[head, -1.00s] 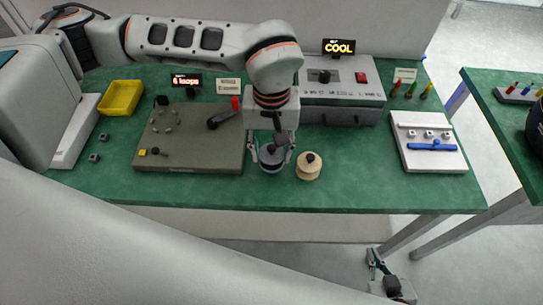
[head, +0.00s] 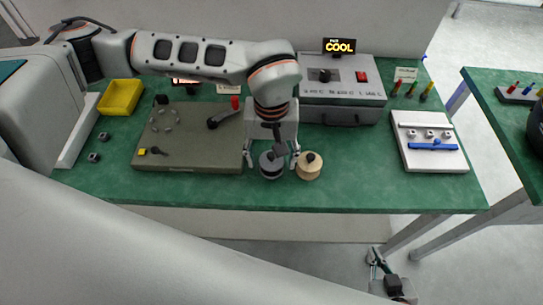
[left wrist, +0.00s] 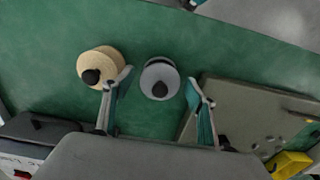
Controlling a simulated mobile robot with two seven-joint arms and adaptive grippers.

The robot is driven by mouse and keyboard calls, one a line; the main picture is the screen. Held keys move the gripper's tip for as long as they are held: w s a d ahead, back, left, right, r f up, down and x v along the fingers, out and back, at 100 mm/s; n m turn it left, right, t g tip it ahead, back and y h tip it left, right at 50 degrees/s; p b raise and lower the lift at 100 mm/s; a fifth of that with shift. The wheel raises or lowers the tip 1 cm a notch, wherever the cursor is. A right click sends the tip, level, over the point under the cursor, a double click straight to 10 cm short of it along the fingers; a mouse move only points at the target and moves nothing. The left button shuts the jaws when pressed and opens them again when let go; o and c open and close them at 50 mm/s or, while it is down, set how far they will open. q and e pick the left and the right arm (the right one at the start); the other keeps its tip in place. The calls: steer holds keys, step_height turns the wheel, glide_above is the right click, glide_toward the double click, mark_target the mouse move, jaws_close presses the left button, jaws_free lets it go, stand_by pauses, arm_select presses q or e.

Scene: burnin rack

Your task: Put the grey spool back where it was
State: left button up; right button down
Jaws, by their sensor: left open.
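The grey spool (head: 271,168), with a black knob on top, stands upright on the green bench near its front edge. It also shows in the left wrist view (left wrist: 160,80). My left gripper (head: 273,160) is open, with a finger on either side of the grey spool and gaps visible in the left wrist view (left wrist: 161,79). A cream spool (head: 309,170) with a black knob stands just right of it. One fingertip overlaps the cream spool's edge in the left wrist view (left wrist: 98,62); contact is unclear. My right gripper (head: 373,262) is low, beyond the bench front; its opening is unclear.
An olive fixture board (head: 190,160) lies left of the spools. A grey control box (head: 342,95) with a "COOL" sign (head: 339,46) stands behind. A white tray (head: 432,160) with a blue bar is at right, a yellow bin (head: 121,97) at left. Bench between cream spool and tray is clear.

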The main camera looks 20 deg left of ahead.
mark_target(272, 155)
arm_select(q)
step_height(272, 155, up, 12)
steer(key=shift+r, duration=0.15)
stand_by(0.3)
stand_by(0.5)
